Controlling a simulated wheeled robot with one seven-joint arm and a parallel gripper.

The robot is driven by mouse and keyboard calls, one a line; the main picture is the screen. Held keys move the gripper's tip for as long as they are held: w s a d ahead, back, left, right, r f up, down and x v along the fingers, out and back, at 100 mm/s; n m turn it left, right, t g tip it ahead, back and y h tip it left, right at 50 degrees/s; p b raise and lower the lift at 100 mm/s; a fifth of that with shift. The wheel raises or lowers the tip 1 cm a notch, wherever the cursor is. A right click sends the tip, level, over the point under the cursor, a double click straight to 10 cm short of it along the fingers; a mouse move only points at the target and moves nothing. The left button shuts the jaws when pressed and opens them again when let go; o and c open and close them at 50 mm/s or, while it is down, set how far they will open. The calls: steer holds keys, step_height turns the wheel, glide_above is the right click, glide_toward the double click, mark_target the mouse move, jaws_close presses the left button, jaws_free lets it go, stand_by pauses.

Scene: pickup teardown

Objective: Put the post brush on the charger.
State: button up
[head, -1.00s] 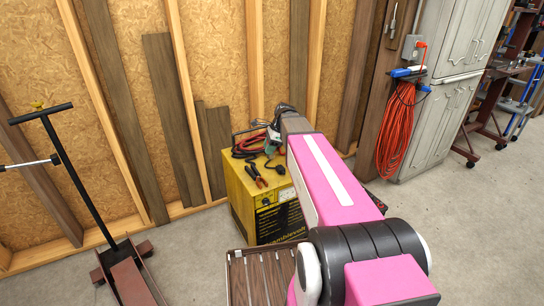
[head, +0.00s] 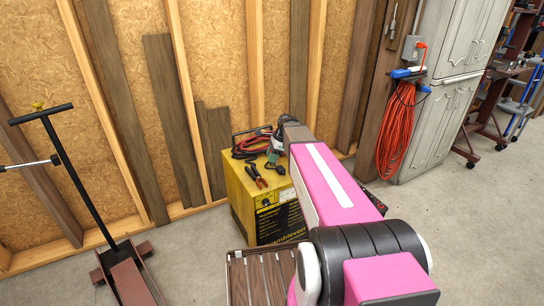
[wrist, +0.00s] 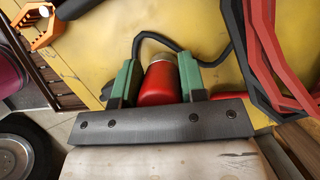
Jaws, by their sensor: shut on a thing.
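The charger is a yellow box (head: 240,206) against the wall, with a dark front panel; its yellow top (wrist: 85,50) fills much of the wrist view. My gripper (wrist: 158,74), with green fingers, is shut on the post brush (wrist: 158,86), a red cylinder with a pale metallic end. In the head view my gripper (head: 275,150) is over the back right of the charger top, and the brush cannot be made out there. I cannot tell whether the brush touches the top.
Red and black cables (head: 246,150) and pliers (head: 257,175) lie on the charger top. Red clamp handles (wrist: 265,55) and a black cable (wrist: 165,40) are near my gripper. A wood-slatted surface (head: 262,275) stands in front. A floor jack (head: 130,275) is at left.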

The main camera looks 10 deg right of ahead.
steer(key=shift+f, duration=0.15)
steer(key=o, duration=0.9)
steer(key=shift+o, duration=0.2)
steer(key=v, duration=1.2)
steer(key=shift+r, duration=0.25)
